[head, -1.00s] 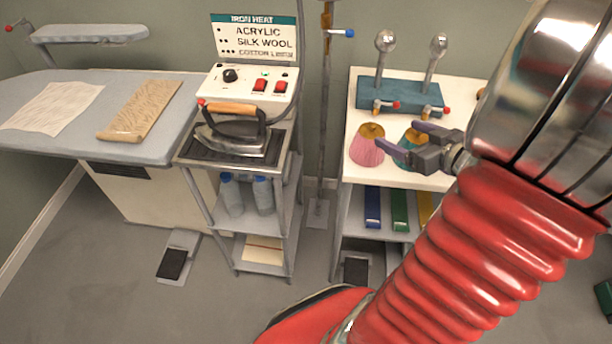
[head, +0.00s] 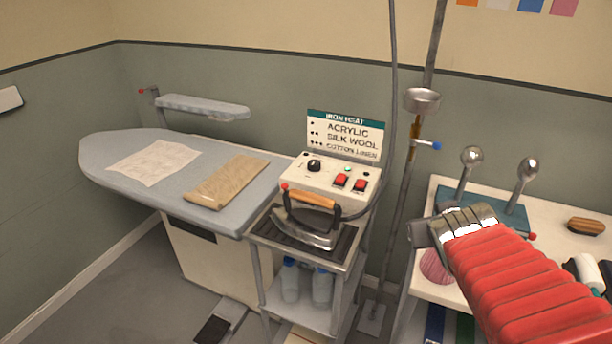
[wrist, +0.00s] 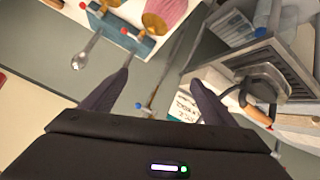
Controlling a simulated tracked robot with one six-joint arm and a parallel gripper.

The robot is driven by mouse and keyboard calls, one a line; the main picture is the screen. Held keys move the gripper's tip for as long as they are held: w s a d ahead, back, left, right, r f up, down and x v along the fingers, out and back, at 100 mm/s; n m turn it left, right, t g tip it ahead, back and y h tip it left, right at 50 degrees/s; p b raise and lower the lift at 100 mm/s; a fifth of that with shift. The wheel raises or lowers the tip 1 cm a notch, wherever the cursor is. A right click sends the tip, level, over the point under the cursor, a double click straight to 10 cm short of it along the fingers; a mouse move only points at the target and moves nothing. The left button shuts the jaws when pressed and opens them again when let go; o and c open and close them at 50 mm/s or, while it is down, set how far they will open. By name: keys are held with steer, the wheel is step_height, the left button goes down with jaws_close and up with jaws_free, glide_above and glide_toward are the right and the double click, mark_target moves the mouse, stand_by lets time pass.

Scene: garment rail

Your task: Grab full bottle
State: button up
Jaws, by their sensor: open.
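Two clear bluish bottles stand side by side on the shelf under the iron, a left one (head: 290,282) and a right one (head: 322,287). Their lower parts are partly cut by the shelf frame, and I cannot tell which is full. Bottles also show at the upper right of the wrist view (wrist: 264,17). My gripper (wrist: 161,77) is open and empty, its two dark fingers apart with only wall and pole behind them. In the head view it is right of the bottles and higher, its fingers mostly hidden behind my wrist.
The iron (head: 312,222) stands on the cart top above the bottles, with a control box (head: 328,180) behind. A pole (head: 399,220) rises between cart and right-hand table (head: 560,238). The ironing board (head: 150,185) is at left.

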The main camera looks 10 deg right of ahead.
steer(key=s+a+g+y, duration=0.1)
steer(key=s+a+y, duration=0.1)
steer(key=a, duration=0.4)
steer(key=s+a+f+n+g+y, duration=0.1)
steer(key=s+a, duration=0.4)
steer(key=a, duration=0.2)
steer(key=s+a+f+g+y, duration=0.1)
steer(key=s+a+y, duration=0.1)
steer(key=s+a, duration=0.2)
steer(key=a, duration=0.3)
steer(key=shift+a+n+y, duration=0.2)
steer(key=shift+n+y, duration=0.1)
steer(key=shift+n, duration=0.1)
steer(key=shift+f, duration=0.1)
steer(key=shift+c, duration=0.2)
